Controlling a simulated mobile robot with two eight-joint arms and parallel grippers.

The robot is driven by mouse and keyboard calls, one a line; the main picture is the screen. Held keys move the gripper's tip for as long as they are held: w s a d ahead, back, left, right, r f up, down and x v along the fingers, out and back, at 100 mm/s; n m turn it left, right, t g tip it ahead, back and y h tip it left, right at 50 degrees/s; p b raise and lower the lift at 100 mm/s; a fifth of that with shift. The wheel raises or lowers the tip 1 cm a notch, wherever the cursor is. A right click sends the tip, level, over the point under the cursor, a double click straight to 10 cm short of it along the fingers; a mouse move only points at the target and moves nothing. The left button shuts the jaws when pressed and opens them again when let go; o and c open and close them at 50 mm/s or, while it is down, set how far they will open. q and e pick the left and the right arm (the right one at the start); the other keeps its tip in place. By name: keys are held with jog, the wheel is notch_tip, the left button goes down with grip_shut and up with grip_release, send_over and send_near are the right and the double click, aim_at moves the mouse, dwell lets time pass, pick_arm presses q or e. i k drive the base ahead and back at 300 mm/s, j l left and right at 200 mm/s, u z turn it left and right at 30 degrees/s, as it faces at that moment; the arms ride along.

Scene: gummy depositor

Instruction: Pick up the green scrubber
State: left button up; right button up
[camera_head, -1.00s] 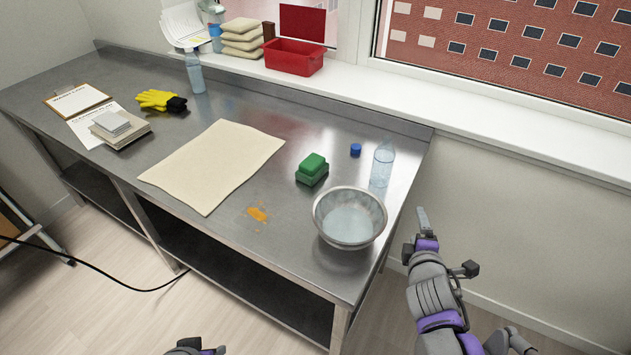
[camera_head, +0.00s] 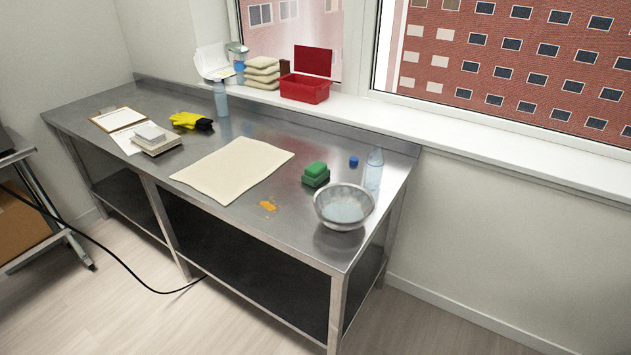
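The green scrubber (camera_head: 316,174) is a small green block, lighter green on top and darker below, on the steel table (camera_head: 262,230). Neither of my grippers shows in the head view now. Nothing hides the scrubber from this side.
A clear bottle (camera_head: 374,171) and a blue cap (camera_head: 353,161) stand near the bowl at the table's right end. An orange spill (camera_head: 268,206) lies in front of the scrubber. Yellow gloves (camera_head: 190,121) lie at the far left. The floor (camera_head: 440,325) right of the table looks clear.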

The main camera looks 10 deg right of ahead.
aim_at(314, 174)
jog(key=k+u, duration=0.2)
jog(key=u, duration=1.1)
jog(key=l+u, duration=0.15)
jog(key=u, duration=0.3)
jog(key=l+u, duration=0.15)
jog(key=u, duration=0.3)
jog(key=l+u, duration=0.15)
jog(key=u, duration=0.25)
jog(key=k+l, duration=0.3)
jog(key=l, duration=0.15)
jog(key=k+l, duration=0.3)
jog(key=l, duration=0.2)
jog(key=k+l, duration=0.3)
jog(key=l, duration=0.15)
jog(key=k+l, duration=0.3)
jog(key=l, duration=0.15)
